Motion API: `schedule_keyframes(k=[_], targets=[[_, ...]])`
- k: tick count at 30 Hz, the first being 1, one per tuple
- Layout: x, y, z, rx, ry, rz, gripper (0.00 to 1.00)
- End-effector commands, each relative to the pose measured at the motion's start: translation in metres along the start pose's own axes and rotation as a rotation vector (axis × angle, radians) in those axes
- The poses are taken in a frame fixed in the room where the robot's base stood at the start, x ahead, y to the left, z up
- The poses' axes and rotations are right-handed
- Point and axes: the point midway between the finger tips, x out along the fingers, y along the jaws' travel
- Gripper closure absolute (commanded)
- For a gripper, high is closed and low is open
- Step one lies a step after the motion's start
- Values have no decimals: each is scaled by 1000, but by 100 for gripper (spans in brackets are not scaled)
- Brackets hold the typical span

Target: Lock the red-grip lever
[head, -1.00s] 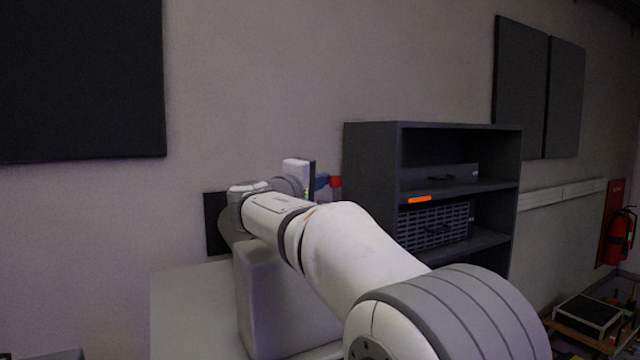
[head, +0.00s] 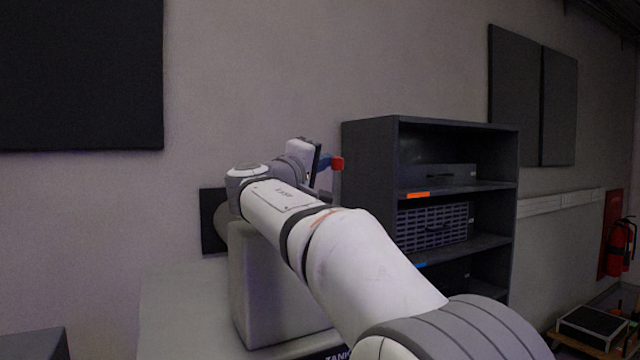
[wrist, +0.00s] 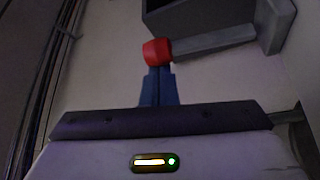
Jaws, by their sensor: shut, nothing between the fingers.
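The red grip (wrist: 156,51) sits at the left end of a grey lever bar (wrist: 212,40) in the wrist view. The bar runs slightly upward to the right, to a grey bracket (wrist: 274,22). My gripper (wrist: 158,74) has its blue fingers shut and empty, with the tips right at the underside of the red grip. I cannot tell whether they touch it. In the head view the red grip (head: 337,163) shows just right of the blue fingers of my gripper (head: 324,163). The lever bar is mostly hidden there by the gripper and arm.
A dark shelf unit (head: 368,170) stands right of the gripper, close to the red grip in the picture. A pale cabinet top (head: 185,300) lies below the arm. A dark panel (head: 208,222) is partly hidden behind the arm. The wall above the gripper is clear.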

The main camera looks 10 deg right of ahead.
Motion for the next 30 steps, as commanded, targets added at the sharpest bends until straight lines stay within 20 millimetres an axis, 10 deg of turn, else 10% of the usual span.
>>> schedule_keyframes(k=[30], targets=[[-23, 4, 40, 227, 0, 132, 100]])
